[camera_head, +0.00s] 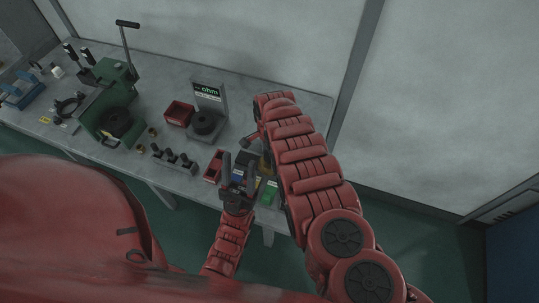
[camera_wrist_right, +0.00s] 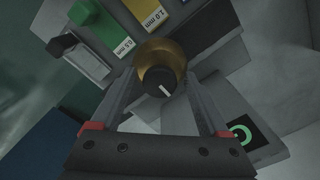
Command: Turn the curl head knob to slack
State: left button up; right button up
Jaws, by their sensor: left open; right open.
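A round brass knob (camera_wrist_right: 158,62) with a black face and a short white pointer line shows in the right wrist view. The pointer slants toward the lower right of that picture. My right gripper (camera_wrist_right: 160,82) is open, with one finger on each side of the knob; I cannot tell whether they touch it. In the head view the right hand and the knob are hidden behind my right arm. My left gripper (camera_head: 240,172) is open and empty, with its fingers upright at the bench's front edge, in front of the coloured blocks.
Green (camera_wrist_right: 88,12), yellow (camera_wrist_right: 140,10) and white (camera_wrist_right: 88,62) blocks sit close to the knob. A lit green ring (camera_wrist_right: 241,133) is at its lower right. On the bench stand an ohm meter (camera_head: 208,92), a red bin (camera_head: 179,113) and a green lever press (camera_head: 112,85).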

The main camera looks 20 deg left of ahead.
grip_shut()
dwell(0.4)
